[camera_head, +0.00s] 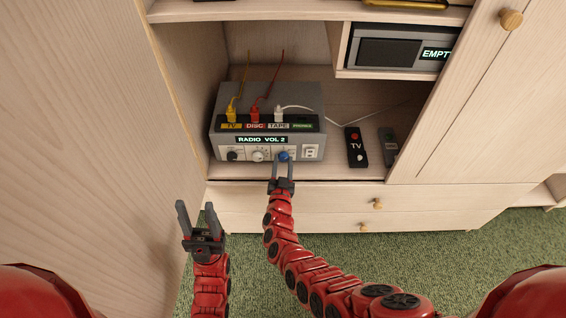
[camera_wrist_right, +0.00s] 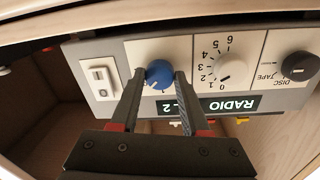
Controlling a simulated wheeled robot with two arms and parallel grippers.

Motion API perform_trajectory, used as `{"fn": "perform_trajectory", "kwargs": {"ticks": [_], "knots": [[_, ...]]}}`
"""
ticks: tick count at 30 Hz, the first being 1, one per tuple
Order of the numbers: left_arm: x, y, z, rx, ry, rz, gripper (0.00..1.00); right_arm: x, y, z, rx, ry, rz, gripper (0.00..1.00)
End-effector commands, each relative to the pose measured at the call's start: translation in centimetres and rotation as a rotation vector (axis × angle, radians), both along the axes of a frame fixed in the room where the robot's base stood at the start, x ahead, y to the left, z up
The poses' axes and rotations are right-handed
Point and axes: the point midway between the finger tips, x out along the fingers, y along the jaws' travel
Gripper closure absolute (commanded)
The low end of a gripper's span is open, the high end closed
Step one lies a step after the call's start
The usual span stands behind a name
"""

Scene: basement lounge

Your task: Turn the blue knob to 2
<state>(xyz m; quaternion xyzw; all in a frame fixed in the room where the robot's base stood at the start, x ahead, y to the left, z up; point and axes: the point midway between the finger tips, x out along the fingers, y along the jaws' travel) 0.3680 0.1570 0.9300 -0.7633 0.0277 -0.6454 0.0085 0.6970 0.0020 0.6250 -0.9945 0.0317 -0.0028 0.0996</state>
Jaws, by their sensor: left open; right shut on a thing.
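The blue knob (camera_head: 284,156) sits at the right of the knob row on the grey radio box (camera_head: 312,97). In the right wrist view the blue knob (camera_wrist_right: 158,73) lies between the fingertips of my right gripper (camera_wrist_right: 159,78), which is shut on it. In the head view my right gripper (camera_head: 283,168) reaches the knob from the front. The display (camera_head: 262,139) reads "RADIO VOL 2". The blue knob's own scale is mostly hidden by the fingers, so its setting cannot be read. My left gripper (camera_head: 196,208) is open and empty, left of and below the box.
A white knob (camera_wrist_right: 229,68) with a number scale and a black knob (camera_wrist_right: 299,66) sit beside the blue one. A white switch (camera_head: 310,151) is to its right. A TV remote (camera_head: 356,147) and grey remote (camera_head: 388,146) lie right of the box. The cabinet wall (camera_head: 185,85) bounds the left.

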Motion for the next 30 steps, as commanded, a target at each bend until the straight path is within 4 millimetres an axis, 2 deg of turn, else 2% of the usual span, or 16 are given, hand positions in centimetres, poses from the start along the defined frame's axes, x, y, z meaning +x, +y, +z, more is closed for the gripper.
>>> {"fn": "perform_trajectory", "kwargs": {"ticks": [11, 30], "knots": [[0.0, 0.0, -1.4, 0.000, 0.000, 0.000, 0.50, 0.0, -0.2, -0.2, 0.143, -0.004, -0.004, 1.00], [0.0, 0.0, -6.0, 0.000, 0.000, 0.000, 0.50, 0.0, -0.3, -0.2, 0.650, -0.004, -0.004, 1.00]]}}
